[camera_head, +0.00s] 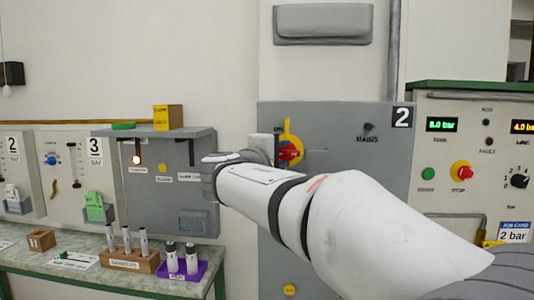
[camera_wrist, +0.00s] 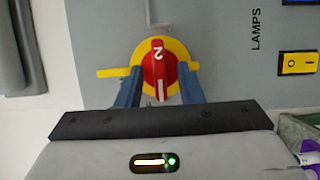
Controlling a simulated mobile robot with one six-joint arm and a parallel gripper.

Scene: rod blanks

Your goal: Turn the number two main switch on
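The number two main switch is a red rotary handle (camera_head: 290,152) on a yellow plate (camera_head: 291,126), on the grey cabinet (camera_head: 340,115) marked 2. In the head view the handle lies about crosswise. In the wrist view the red handle (camera_wrist: 158,66), marked 2, points up the picture over a yellow disc and bar (camera_wrist: 107,73). My gripper (camera_wrist: 159,78) is open, with one blue finger on each side of the handle and gaps showing. Whether the fingertips reach past its face is unclear. The lamp (camera_head: 369,126) above the MAINS label looks dark. My arm covers much of the cabinet.
A yellow rocker switch (camera_wrist: 298,63) sits near the LAMPS label. A grey cabinet (camera_head: 182,150) with a lit lamp stands at left. A panel (camera_head: 465,150) with displays and knobs is at right. The bench (camera_head: 75,262) holds a purple rack (camera_head: 183,275).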

